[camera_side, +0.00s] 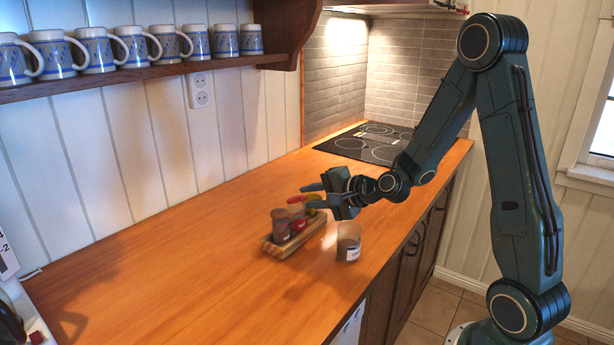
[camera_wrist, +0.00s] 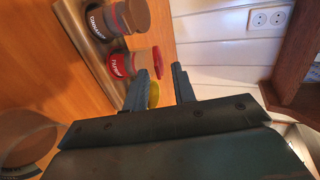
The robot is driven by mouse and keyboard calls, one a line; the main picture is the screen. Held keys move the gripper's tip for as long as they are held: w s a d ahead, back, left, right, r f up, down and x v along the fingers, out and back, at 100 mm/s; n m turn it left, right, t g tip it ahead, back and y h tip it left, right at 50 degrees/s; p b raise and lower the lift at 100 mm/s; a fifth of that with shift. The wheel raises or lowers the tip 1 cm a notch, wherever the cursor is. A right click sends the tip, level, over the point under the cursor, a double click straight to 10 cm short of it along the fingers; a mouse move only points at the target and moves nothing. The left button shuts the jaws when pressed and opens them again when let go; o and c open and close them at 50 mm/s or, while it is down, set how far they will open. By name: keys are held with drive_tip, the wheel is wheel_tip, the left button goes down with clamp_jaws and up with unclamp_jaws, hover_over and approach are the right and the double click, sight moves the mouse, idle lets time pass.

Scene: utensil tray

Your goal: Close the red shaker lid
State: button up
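The red-lidded shaker stands in the wooden rack, between a brown-lidded one and a yellow-green one. Its red lid (camera_side: 297,200) looks raised and tilted in the side view, just below and left of my fingertips. In the wrist view the red lid (camera_wrist: 157,63) shows as a narrow disc at the end of the paprika shaker (camera_wrist: 120,64), near the gap between my fingers. How far it is hinged open I cannot tell. My gripper (camera_side: 309,192) is open and empty, its fingers pointing left above the rack; they also show in the wrist view (camera_wrist: 162,70).
The wooden rack (camera_side: 268,246) holds a brown-lidded shaker (camera_side: 280,226) and a yellow-green lid (camera_side: 314,198), partly behind my gripper. A separate jar (camera_side: 348,245) stands on the counter right of the rack. The counter's left part (camera_side: 150,260) is clear. A cooktop (camera_side: 368,143) lies behind.

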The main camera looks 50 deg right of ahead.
drive_tip(key=shift+s, duration=0.1)
drive_tip(key=shift+s+d+r, duration=0.1)
drive_tip(key=shift+s+r, duration=0.15)
drive_tip(key=shift+s, duration=0.25)
wheel_tip(320, 180, up, 8)
drive_tip(key=s, duration=0.1)
drive_tip(key=shift+s+f, duration=0.15)
drive_tip(key=shift+s, duration=0.1)
idle(0.6)
drive_tip(key=s+a+r+n+g, duration=0.1)
drive_tip(key=s+a+n+g, duration=0.3)
drive_tip(key=s+n, duration=0.4)
drive_tip(key=s+a+r+n+g, duration=0.1)
drive_tip(key=s+a+n+g, duration=0.2)
drive_tip(key=s, duration=1.3)
drive_tip(key=a+n, duration=0.3)
drive_tip(key=n, duration=0.3)
drive_tip(key=shift+s+n+g, duration=0.15)
drive_tip(key=shift+n+g, duration=0.15)
drive_tip(key=shift+g, duration=0.1)
